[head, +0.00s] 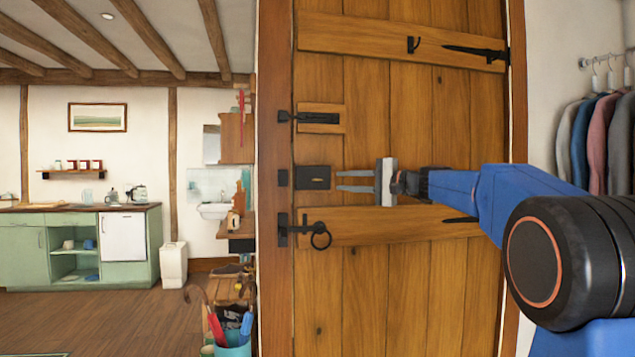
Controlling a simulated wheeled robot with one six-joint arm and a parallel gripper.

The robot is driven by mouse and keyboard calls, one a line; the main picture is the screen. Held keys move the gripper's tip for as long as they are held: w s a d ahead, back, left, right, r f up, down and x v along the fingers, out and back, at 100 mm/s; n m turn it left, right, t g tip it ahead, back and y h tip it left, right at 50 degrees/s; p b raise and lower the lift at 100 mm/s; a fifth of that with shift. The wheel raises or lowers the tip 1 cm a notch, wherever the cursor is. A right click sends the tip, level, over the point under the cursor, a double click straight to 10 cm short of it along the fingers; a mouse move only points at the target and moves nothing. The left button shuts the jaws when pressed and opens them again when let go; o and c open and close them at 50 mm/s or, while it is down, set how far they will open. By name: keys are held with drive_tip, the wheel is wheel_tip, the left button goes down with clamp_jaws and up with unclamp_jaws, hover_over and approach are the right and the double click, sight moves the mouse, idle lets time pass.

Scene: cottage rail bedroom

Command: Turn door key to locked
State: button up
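The brown plank door (410,110) stands upright in front of me. A black lock plate (312,177) is on its left side, between a latch bar above and a ring handle (320,236) below. I cannot make out the key clearly; it is too small or dark against the plate. My gripper (341,180) reaches in from the right and points left. Its two grey fingers are apart with nothing visible between them. The fingertips appear just right of the lock plate; I cannot tell whether they touch anything.
Clothes (590,140) hang on a rail at the right. A bucket (233,345) with umbrellas stands left of the door frame. Open wooden floor (90,318) lies at the left before green cabinets.

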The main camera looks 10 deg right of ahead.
sight(317, 180)
drive_tip(key=x, duration=1)
drive_tip(key=shift+w+a, duration=0.15)
drive_tip(key=shift+a, duration=0.05)
clamp_jaws()
